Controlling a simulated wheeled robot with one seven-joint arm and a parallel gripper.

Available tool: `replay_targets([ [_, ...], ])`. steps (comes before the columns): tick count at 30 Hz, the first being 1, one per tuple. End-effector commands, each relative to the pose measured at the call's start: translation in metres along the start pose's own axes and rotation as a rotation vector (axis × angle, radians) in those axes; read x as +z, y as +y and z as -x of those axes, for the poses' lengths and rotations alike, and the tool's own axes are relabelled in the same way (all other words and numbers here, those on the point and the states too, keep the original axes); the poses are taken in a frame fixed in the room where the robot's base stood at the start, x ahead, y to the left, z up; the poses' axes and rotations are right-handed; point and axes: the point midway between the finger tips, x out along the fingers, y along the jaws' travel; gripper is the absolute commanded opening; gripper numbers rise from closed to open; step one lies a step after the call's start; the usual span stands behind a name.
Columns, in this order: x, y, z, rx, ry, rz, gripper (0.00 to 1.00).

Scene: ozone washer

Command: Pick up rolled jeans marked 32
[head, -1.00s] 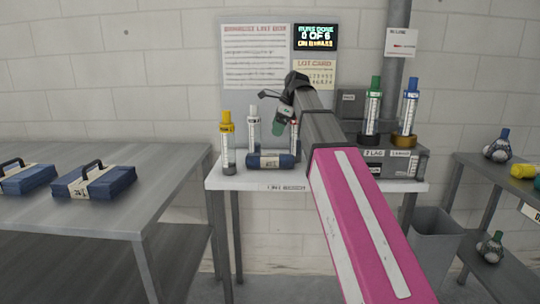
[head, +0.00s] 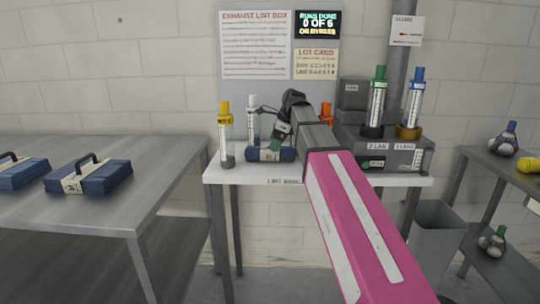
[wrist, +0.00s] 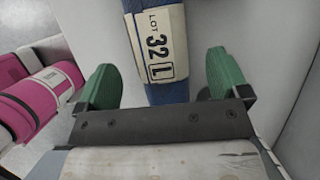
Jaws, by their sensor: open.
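The rolled jeans (head: 262,154) are a dark blue roll with a cream band, lying on the white bench. In the wrist view the roll (wrist: 158,45) shows its band, which reads "LOT 32 L". My gripper (wrist: 164,80) is open, with one green finger on each side of the roll. A gap shows between each finger and the roll, and nothing is held. In the head view my gripper (head: 274,141) is over the roll and partly hides it.
Yellow-capped (head: 226,135) and white-capped (head: 252,120) tubes stand close by the roll; an orange-capped one is partly hidden by my arm. Grey boxes (head: 408,156) with green- and blue-capped tubes stand at the right.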

Motion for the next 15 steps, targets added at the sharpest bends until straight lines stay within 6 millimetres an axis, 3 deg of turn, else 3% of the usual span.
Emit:
replay_targets([
  [8, 0.000, 0.000, -0.015, 0.000, 0.000, 0.000, 0.94],
  [15, 0.001, 0.001, -0.046, 0.001, 0.000, 0.001, 0.94],
])
